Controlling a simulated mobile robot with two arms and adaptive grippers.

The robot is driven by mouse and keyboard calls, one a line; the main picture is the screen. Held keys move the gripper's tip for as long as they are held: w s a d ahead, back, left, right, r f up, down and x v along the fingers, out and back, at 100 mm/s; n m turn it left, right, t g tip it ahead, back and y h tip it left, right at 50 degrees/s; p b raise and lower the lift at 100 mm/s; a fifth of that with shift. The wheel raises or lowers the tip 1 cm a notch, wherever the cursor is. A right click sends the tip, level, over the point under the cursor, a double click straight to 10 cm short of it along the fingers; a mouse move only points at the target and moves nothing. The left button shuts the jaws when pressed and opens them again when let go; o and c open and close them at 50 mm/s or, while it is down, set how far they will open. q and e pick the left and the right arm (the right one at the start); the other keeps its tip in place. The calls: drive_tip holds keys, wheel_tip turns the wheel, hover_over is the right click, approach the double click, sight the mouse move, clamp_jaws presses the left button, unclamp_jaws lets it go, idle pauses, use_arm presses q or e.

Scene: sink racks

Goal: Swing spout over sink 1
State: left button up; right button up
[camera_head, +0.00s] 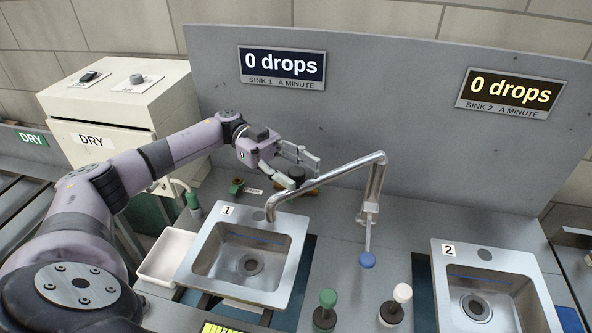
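The metal spout (325,180) rises from a post (369,212) between the two sinks. It bends at the top and reaches left, and its down-turned tip appears over the back rim of sink 1 (296,222). I cannot tell how far the tip stands over the basin. A blue knob (367,260) hangs at the post's lower front. My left gripper (303,171) is behind the spout's left half, its fingers apart around a dark knob-like piece; I cannot tell whether they touch it. My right gripper is not in view.
Sink 2 (439,263) is at the right. A green-topped knob (327,299) and a white-topped knob (402,293) stand in front between the sinks. A white tray (163,262) lies left of sink 1. The grey back panel (400,110) carries two signs reading 0 drops.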

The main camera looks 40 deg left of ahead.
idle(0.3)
use_arm(q)
drive_tip(key=w+a, duration=0.1)
drive_tip(key=a, duration=0.6)
drive_tip(key=shift+w, duration=0.15)
drive_tip(key=shift+a+f, duration=0.1)
idle(0.5)
